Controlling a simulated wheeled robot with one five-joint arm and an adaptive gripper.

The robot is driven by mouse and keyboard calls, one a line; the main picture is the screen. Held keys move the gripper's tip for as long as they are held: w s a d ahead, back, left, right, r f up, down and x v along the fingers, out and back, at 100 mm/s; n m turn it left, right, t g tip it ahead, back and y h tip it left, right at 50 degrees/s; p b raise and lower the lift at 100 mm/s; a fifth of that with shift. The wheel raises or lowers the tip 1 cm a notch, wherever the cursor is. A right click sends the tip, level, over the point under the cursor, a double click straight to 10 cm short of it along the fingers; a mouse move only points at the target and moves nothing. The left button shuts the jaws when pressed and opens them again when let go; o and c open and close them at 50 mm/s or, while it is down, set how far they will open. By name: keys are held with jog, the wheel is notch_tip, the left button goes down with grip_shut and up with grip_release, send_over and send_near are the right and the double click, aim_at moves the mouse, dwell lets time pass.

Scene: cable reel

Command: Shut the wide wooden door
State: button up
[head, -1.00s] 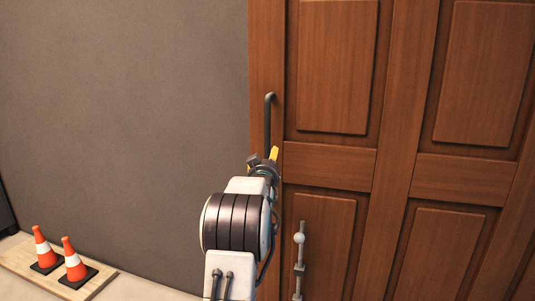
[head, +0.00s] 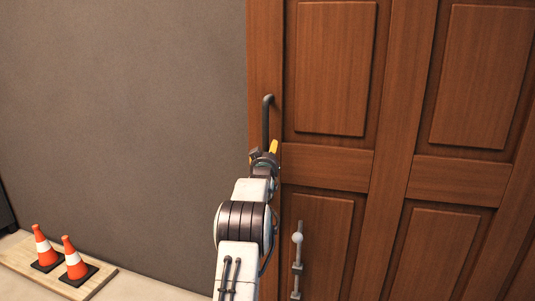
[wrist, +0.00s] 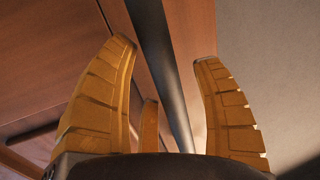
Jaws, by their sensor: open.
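The wide wooden door (head: 390,120) is reddish brown with raised panels and fills the right half of the head view. I cannot tell how far open it stands. Its dark upright bar handle (head: 266,115) is near the door's left edge. My gripper (head: 266,150) is at the lower part of the handle, partly hidden by my own arm. In the wrist view my gripper (wrist: 165,52) is open, with yellow fingers on either side of the dark bar handle (wrist: 155,45). The bar runs between them, with gaps visible on both sides.
A grey bolt with a round knob (head: 297,265) is low on the door. A plain grey wall (head: 120,120) is left of the door. Two orange and white cones (head: 75,262) stand on a wooden board (head: 20,262) at the lower left.

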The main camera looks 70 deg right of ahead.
dwell(0.4)
grip_shut()
dwell(0.4)
